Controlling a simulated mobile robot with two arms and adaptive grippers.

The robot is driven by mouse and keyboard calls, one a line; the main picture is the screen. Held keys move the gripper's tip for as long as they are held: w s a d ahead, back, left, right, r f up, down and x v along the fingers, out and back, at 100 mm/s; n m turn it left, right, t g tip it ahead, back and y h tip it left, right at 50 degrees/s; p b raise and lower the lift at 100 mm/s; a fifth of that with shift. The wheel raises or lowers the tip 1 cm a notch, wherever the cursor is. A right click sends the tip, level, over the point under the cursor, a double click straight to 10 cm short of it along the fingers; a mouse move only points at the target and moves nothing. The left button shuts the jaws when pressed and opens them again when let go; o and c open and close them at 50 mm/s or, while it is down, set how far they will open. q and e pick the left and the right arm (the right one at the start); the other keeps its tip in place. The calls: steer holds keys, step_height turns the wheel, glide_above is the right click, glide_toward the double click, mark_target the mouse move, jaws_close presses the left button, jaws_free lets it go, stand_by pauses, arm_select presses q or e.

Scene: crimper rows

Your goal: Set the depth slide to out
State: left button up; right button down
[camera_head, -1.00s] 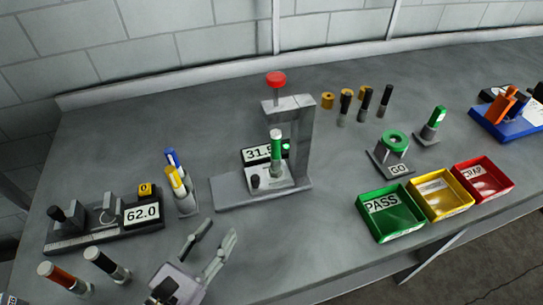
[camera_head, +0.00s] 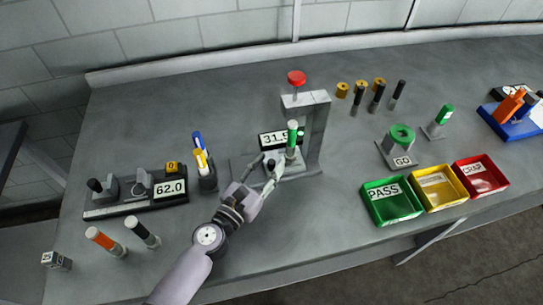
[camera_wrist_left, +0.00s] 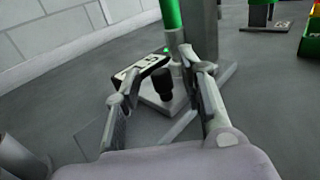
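The press (camera_head: 318,118) has a red knob (camera_head: 296,77) on top and a display reading about 31.5. A white slide plate with a short black knob (camera_wrist_left: 163,82) sits at its base. A green-topped gauge (camera_head: 292,135) stands upright behind the black knob; its green part also shows in the wrist view (camera_wrist_left: 171,14). My left gripper (camera_head: 269,166) is at the front of the press base, fingers open toward the black knob. In the wrist view the knob shows between the two fingers, apart from them as far as I can tell. My right gripper is not in view.
A blue and yellow pen holder (camera_head: 207,181) and a fixture reading 62.0 (camera_head: 135,198) stand left of the arm. A GO gauge (camera_head: 401,147) and green (camera_head: 391,217), yellow (camera_head: 440,205) and red (camera_head: 481,188) bins lie right. Table between press and bins is clear.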

arm_select(q)
steer(key=shift+w+d, duration=0.3)
steer(key=shift+w, duration=0.2)
steer(key=shift+w+d, duration=0.25)
steer(key=shift+w, duration=0.05)
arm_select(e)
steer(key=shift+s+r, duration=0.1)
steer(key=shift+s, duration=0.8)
arm_select(q)
steer(key=shift+c, duration=0.6)
steer(key=c, duration=0.5)
jaws_close()
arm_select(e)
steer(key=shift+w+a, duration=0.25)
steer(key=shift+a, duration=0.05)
arm_select(q)
steer(key=shift+a, duration=0.1)
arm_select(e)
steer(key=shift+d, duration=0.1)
